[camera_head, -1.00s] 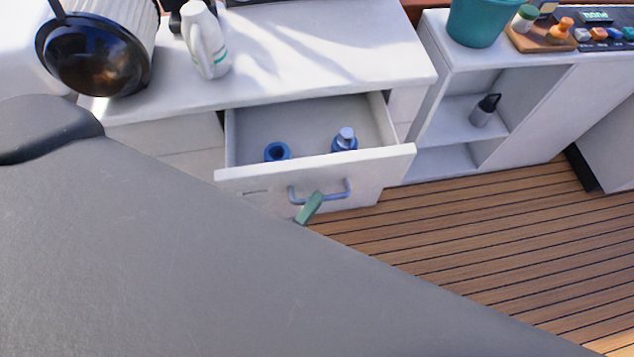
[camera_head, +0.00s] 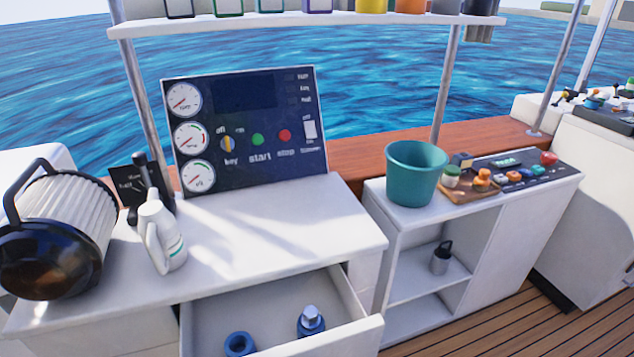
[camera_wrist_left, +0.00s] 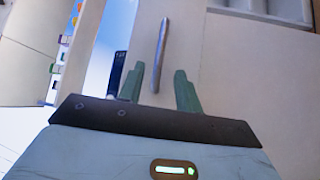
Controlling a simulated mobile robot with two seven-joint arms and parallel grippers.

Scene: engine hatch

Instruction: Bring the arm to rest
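My left gripper (camera_wrist_left: 160,90) shows only in the left wrist view. Its two green fingers stand apart, and I see nothing gripped between them. A grey bar (camera_wrist_left: 162,55) lies beyond the fingertips in front of a pale panel; I cannot tell how far off it is. Neither arm shows in the head view now, and my right gripper is in no view. The drawer (camera_head: 355,333) of the white cabinet stands open at the bottom of the head view. A blue ring-shaped piece (camera_head: 240,343) and a blue bottle (camera_head: 311,322) are in it.
The white counter (camera_head: 255,235) carries a black-and-white lantern-like object (camera_head: 50,235), a white jug (camera_head: 160,237) and an instrument panel (camera_head: 250,125). A teal bucket (camera_head: 415,175) stands on the right cabinet. Wooden deck (camera_head: 490,325) is clear at the lower right.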

